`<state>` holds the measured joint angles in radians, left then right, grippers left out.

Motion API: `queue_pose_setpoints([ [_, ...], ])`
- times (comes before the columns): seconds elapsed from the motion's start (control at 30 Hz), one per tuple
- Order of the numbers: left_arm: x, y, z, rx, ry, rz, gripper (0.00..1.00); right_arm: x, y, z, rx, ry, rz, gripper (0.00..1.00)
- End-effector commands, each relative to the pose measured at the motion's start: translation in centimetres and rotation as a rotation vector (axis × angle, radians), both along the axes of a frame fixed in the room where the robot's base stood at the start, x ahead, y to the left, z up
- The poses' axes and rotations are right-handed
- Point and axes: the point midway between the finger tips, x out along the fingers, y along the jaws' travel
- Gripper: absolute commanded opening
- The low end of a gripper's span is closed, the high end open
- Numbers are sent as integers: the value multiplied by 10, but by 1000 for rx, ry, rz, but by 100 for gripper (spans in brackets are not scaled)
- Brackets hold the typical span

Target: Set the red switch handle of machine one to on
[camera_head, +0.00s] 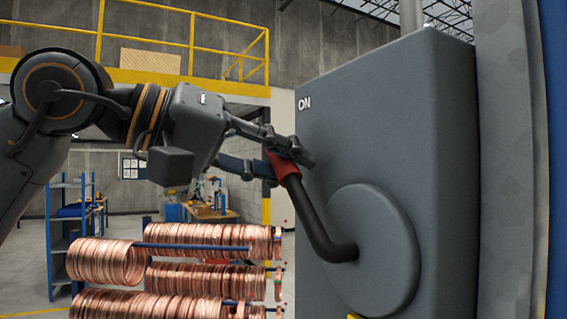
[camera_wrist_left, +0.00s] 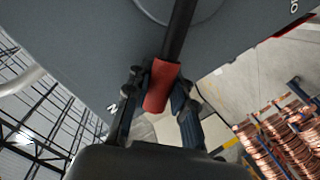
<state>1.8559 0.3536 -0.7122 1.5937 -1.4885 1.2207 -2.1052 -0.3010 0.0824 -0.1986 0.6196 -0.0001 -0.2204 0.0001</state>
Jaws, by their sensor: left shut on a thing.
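The switch handle is a dark bent lever with a red grip (camera_head: 284,168). It rises from a round grey disc (camera_head: 372,250) on the front of a grey machine box (camera_head: 420,130) and points up and left. White "ON" lettering (camera_head: 304,103) is at the box's upper left edge, above the grip. My left gripper (camera_head: 284,156) is shut on the red grip, which also shows between its fingers in the left wrist view (camera_wrist_left: 161,86). The fingers partly hide the grip's end. My right gripper is not in view.
Copper coils (camera_head: 205,265) hang on a rack at the lower left, behind the machine. A blue shelf (camera_head: 60,225) and a yellow railing (camera_head: 190,40) stand farther back. A grey post (camera_head: 505,160) stands right of the box.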

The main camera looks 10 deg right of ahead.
Motion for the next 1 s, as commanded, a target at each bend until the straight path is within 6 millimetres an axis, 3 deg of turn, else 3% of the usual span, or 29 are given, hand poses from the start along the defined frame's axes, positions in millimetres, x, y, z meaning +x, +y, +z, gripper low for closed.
queue_pose_setpoints([
  [0.23, -1, 0, 2, -2, -6, -1, 0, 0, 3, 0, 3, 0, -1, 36],
  [0.27, -1, 0, 2, -2, -6, -1, 26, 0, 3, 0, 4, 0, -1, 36],
  [0.37, -1, 0, 1, -1, -5, -1, 46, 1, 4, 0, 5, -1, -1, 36],
  [0.77, -2, 7, 3, -2, -2, 0, 47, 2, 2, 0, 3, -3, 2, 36],
  [1.0, -17, 47, 15, -3, -4, 4, 47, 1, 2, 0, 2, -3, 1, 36],
])
